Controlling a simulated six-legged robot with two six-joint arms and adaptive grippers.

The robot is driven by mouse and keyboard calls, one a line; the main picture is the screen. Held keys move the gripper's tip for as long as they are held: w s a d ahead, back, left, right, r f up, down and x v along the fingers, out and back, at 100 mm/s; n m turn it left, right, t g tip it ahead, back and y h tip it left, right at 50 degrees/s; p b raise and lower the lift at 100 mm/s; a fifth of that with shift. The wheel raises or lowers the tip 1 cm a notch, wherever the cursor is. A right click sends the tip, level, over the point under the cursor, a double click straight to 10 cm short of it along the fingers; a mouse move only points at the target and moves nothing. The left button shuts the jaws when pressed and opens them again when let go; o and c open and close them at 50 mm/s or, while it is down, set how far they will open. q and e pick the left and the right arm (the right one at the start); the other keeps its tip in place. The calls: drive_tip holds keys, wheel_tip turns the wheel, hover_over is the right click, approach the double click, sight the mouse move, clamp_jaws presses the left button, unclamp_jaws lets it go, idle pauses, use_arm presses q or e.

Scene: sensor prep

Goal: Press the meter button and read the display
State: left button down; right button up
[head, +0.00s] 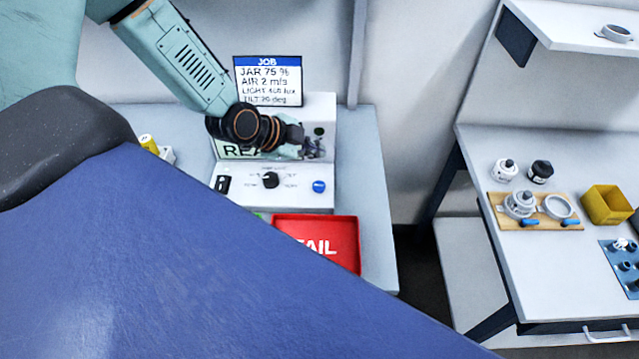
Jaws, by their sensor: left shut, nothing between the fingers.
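The meter is a white box (303,198) on the left bench. Its sloped front has a black knob (270,180), a black switch at its left and a round blue button (319,186) at its right. A pale green display (231,150) sits on the upright face above. Only the letters "REA" show; my left wrist and gripper cover the rest. My left gripper (314,149) is shut and empty in front of the upright face, above the blue button in the picture and apart from it. My right gripper is not in view.
A job card (268,82) stands behind the meter. A red FAIL tray (343,232) lies in front. A yellow-topped item (149,144) is at left. The right bench holds a wooden board (498,212) with parts and a yellow bin (606,206). A blue surface hides the lower left.

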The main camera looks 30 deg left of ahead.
sight(317, 186)
use_arm(q)
wheel_tip(317, 186, down, 4)
drive_tip(key=b, duration=0.4)
drive_tip(key=f+b, duration=0.2)
drive_tip(key=f, duration=0.1)
drive_tip(key=f+b, duration=0.1)
drive_tip(key=b, duration=0.1)
drive_tip(key=shift+w+a+f, duration=0.1)
drive_tip(key=shift+w+f, duration=0.2)
drive_tip(key=shift+f, duration=0.05)
drive_tip(key=shift+s+f+b, duration=0.1)
drive_tip(key=shift+s+b, duration=0.15)
drive_tip(key=shift+b, duration=0.05)
drive_tip(key=shift+w+f, duration=0.15)
drive_tip(key=shift+w, duration=0.25)
drive_tip(key=shift+s, duration=0.3)
drive_tip(key=shift+w, duration=0.25)
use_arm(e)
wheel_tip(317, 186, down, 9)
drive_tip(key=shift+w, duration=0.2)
